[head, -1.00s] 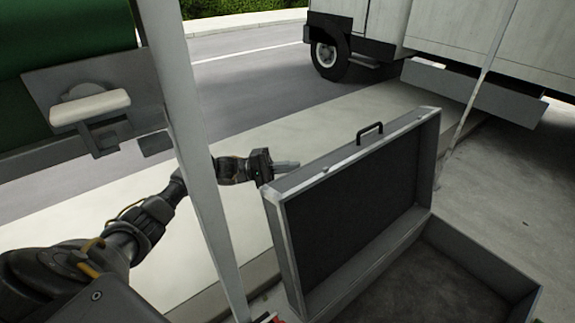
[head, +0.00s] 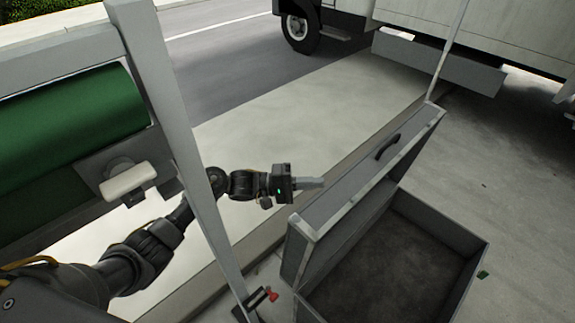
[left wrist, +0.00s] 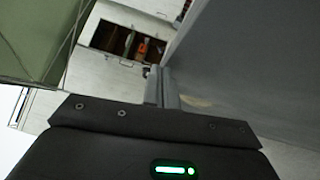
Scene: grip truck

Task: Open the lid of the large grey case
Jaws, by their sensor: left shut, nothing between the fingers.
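The large grey case stands on the pavement at the lower right of the head view. Its lid (head: 365,180) is up, standing steeply above the far-left side of the base (head: 478,265). A black handle (head: 387,147) is on the lid's top edge. The base is open, and its dark interior looks empty. My left gripper (head: 318,183) is shut and empty, beside the lid's outer side near its top left corner. I cannot tell whether it touches the lid. In the left wrist view, its fingers (left wrist: 161,88) are together beside a grey surface, probably the lid. My right gripper is out of view.
A grey post (head: 185,130) crosses in front of my left arm. A green roll (head: 75,130) and white-handled fitting (head: 128,180) are at left. A white truck (head: 425,25) is behind. Pavement at right is clear.

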